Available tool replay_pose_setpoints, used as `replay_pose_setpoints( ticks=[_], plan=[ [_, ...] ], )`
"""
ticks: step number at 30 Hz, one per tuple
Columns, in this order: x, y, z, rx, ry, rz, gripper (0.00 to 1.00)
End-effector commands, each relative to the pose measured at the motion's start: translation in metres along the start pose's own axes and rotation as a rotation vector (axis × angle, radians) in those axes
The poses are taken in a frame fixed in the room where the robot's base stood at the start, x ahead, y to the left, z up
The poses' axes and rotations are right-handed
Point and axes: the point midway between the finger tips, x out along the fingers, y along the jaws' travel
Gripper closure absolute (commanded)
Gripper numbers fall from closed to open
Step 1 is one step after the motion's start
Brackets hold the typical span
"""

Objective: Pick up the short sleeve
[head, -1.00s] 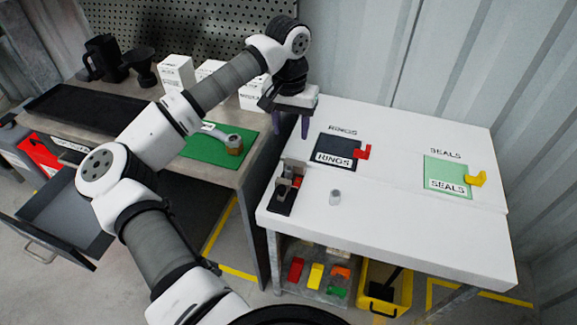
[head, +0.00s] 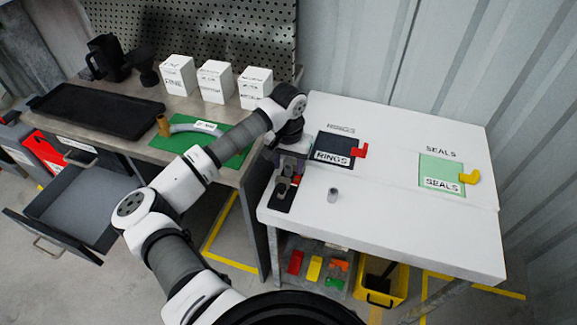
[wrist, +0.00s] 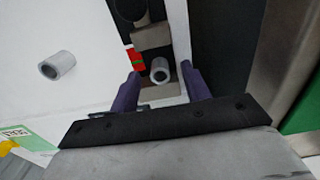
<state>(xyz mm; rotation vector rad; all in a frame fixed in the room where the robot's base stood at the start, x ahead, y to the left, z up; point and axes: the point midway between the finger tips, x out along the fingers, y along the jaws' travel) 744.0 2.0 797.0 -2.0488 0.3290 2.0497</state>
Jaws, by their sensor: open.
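A small grey hollow sleeve (wrist: 160,70) shows in the wrist view between the fingertips of my gripper (wrist: 162,88), at a dark fixture. The fingers are open on either side of it, and I see no contact. A second grey hollow sleeve (wrist: 58,66) is alone on the white tabletop, left of my gripper; the head view shows it too (head: 333,195). I cannot tell for sure which sleeve is the shorter. In the head view my gripper (head: 290,168) is low over the fixture (head: 278,203) at the table's left edge and hides part of it.
A dark RINGS pad (head: 335,146) with a red tab and a green SEALS pad (head: 440,170) with a yellow tab lie on the white table (head: 400,220). The table's front middle is clear.

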Motion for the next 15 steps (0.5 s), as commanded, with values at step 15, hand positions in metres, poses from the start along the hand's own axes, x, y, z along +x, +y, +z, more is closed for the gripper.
replay_pose_setpoints(
  ticks=[15],
  plan=[
    [0.0115, -0.0001, -0.0001, 0.000, 0.001, 0.000, 0.71]
  ],
)
